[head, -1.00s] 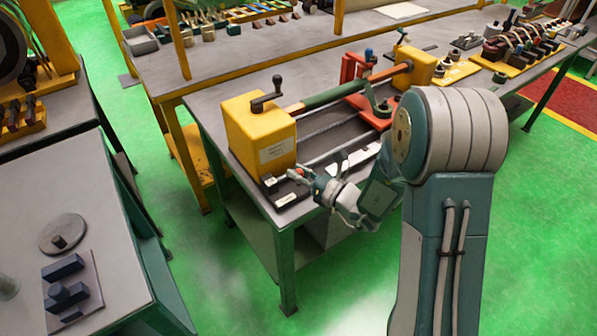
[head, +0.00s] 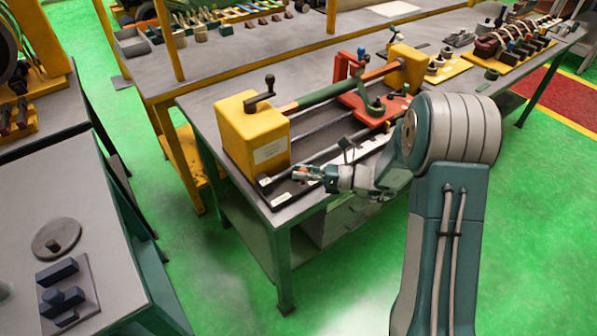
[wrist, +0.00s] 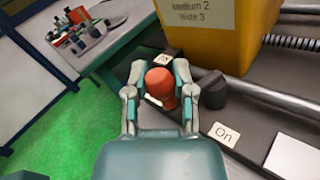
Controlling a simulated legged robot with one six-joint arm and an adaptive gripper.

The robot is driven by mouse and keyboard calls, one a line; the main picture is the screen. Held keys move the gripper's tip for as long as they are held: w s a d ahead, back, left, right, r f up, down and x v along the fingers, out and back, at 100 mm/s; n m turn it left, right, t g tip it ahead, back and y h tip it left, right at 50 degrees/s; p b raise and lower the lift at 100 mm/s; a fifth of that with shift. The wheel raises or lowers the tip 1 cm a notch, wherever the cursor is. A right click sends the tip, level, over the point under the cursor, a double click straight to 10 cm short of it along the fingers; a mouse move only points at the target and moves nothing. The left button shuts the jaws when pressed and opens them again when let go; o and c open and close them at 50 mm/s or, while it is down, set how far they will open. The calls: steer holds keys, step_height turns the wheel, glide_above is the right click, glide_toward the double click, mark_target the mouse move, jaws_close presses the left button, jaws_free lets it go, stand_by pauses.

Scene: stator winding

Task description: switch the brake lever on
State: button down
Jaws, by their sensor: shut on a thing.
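The brake lever's orange-red knob (wrist: 160,84) shows in the wrist view. My gripper (wrist: 160,74) has one finger on each side of it and is shut on it. A dark round part (wrist: 212,88) lies just right of the knob. A white "On" label (wrist: 224,134) is at the lower right, apart from the knob. A second small label (wrist: 165,56) is just beyond the knob; its word is unclear. In the head view my gripper (head: 312,173) is low at the bench's front edge, beside the yellow box, and largely hides the lever.
The yellow box (head: 252,132) with a crank stands right behind the lever. A screw rod (wrist: 300,43) and rails run right from it to a red carriage (head: 375,106). Green floor is clear before the bench. Another bench (head: 75,190) stands at the left.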

steer(key=shift+w+d+r, duration=0.1)
steer(key=shift+w, duration=0.05)
steer(key=shift+c, duration=2.2)
jaws_free()
steer(key=v, duration=1.2)
steer(key=shift+w, duration=0.1)
